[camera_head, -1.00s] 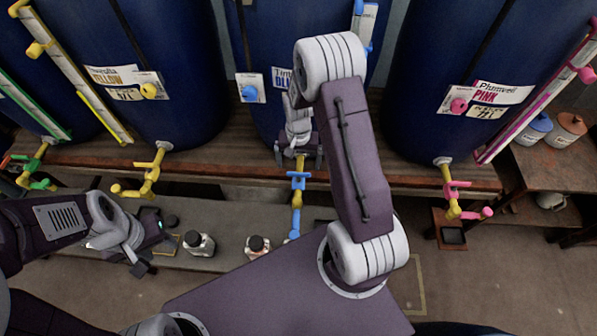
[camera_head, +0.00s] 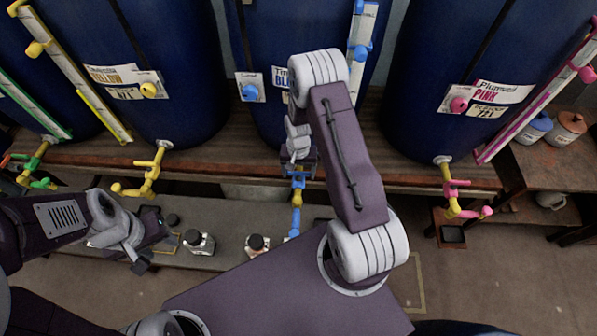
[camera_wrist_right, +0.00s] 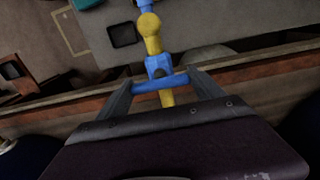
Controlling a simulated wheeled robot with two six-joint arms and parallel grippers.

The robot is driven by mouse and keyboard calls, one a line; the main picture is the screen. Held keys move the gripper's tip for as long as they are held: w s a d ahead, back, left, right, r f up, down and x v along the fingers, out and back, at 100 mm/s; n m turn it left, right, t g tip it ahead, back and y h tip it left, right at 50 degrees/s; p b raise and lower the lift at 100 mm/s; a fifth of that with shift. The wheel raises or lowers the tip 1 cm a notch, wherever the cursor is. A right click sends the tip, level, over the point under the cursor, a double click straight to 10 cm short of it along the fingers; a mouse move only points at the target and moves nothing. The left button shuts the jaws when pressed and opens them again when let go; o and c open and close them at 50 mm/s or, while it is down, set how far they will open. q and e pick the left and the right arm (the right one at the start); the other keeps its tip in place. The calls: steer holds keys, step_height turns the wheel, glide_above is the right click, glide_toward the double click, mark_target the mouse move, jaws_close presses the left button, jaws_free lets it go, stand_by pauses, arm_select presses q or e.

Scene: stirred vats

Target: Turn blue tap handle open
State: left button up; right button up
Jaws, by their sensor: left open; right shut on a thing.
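The blue tap (camera_head: 297,198) hangs from the middle vat (camera_head: 262,120). It has a yellow body with blue parts. In the right wrist view the blue tap handle (camera_wrist_right: 160,84) is a crossbar with my right gripper's (camera_wrist_right: 162,88) fingers at its two ends, shut on it. In the head view my right gripper (camera_head: 298,172) is at the upper part of the tap and partly hides it. My left gripper (camera_head: 155,254) is open and empty above the low bench at left, away from the blue tap.
A yellow tap (camera_head: 151,175) is to the left and a pink tap (camera_head: 455,196) to the right. A small dark tray (camera_head: 453,234) is below the pink tap.

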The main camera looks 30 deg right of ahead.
steer(key=n, duration=0.4)
steer(key=shift+n, duration=0.3)
steer(key=n, duration=0.4)
steer(key=shift+n, duration=0.3)
steer(key=n, duration=0.4)
steer(key=shift+n, duration=0.3)
steer(key=shift+w+r+n, duration=0.1)
steer(key=shift+n, duration=2)
steer(key=o, duration=1.4)
steer(key=shift+c, duration=0.2)
